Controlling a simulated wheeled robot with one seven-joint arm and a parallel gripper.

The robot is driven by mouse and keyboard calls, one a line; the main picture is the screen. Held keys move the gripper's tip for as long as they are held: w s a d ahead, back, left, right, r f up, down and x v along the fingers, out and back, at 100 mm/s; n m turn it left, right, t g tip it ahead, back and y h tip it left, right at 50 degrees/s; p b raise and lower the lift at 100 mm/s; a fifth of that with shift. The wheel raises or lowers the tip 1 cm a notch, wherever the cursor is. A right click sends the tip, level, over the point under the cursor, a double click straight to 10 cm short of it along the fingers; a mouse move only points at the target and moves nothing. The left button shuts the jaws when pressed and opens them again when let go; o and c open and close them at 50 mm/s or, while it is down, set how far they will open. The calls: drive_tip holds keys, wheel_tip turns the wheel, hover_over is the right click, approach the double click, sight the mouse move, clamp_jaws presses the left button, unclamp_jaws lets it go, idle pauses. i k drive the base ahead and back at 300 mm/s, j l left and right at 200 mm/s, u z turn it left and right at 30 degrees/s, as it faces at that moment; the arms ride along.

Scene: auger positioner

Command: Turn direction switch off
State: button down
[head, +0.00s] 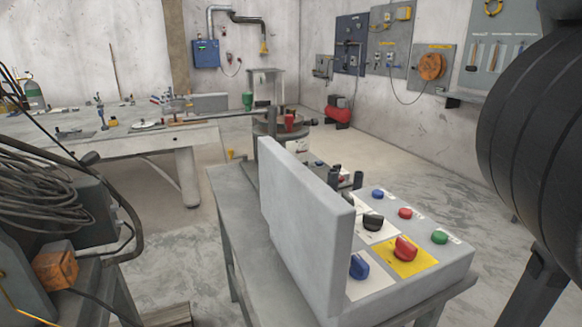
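A grey control box (448,262) sits on a metal table right of centre. Its sloped top carries a red rotary knob (405,248) on a yellow plate, a black rotary knob (373,221) on a white plate and a blue knob (359,267) on a white plate. Blue (377,194), red (405,213) and green (440,237) buttons line the right side. The labels are too small to read, so I cannot tell which knob is the direction switch, nor its setting. My gripper is not in view.
An upright grey panel (300,215) stands along the box's left side and hides part of its top. A long workbench (140,140) with tools stands at back left. Coiled cables (35,195) and machinery crowd the left. Open floor (180,265) lies between.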

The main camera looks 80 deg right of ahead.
sight(372, 223)
drive_tip(key=k+l, duration=0.25)
drive_tip(key=k, duration=0.15)
drive_tip(key=k+l+u, duration=0.1)
drive_tip(key=k, duration=0.35)
drive_tip(key=k+l, duration=0.15)
drive_tip(key=l, duration=0.25)
drive_tip(key=k+l, duration=0.15)
drive_tip(key=l, duration=0.25)
drive_tip(key=k+l, duration=0.1)
drive_tip(key=l, duration=0.25)
drive_tip(key=k+l+u, duration=0.1)
drive_tip(key=l, duration=0.3)
drive_tip(key=k+l, duration=0.2)
drive_tip(key=l, duration=0.2)
